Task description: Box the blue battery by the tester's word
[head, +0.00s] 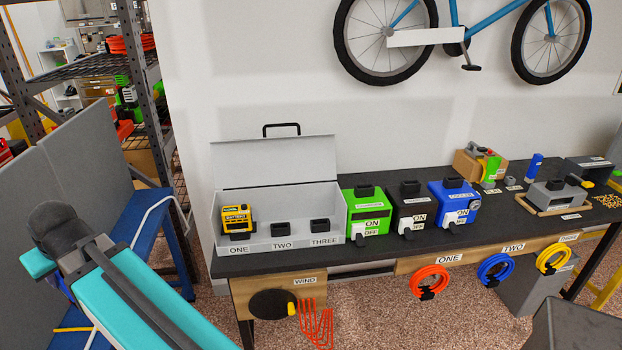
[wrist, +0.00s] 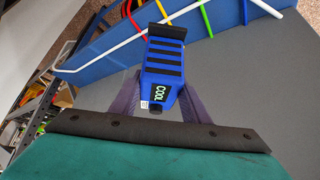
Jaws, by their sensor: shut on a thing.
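In the wrist view, my gripper (wrist: 161,92) is shut on the blue battery (wrist: 163,68). The battery has black bands, a dark block at its far end and a label reading COOL. My gripper's tips are not clearly visible in the head view. In the head view, the open grey case (head: 281,171) stands on the left of the black bench. Its places are marked ONE, TWO and THREE. A yellow battery (head: 237,218) stands at ONE; TWO and THREE show only dark low blocks. A grey device (head: 553,196), possibly the tester, sits at the right.
Green (head: 367,205), black (head: 407,218) and blue (head: 456,188) units with ON and OFF labels stand right of the case. Coiled red (head: 430,268), blue and yellow hoses hang from the bench front. A grey panel (head: 80,165) and a steel rack (head: 142,70) are at the left.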

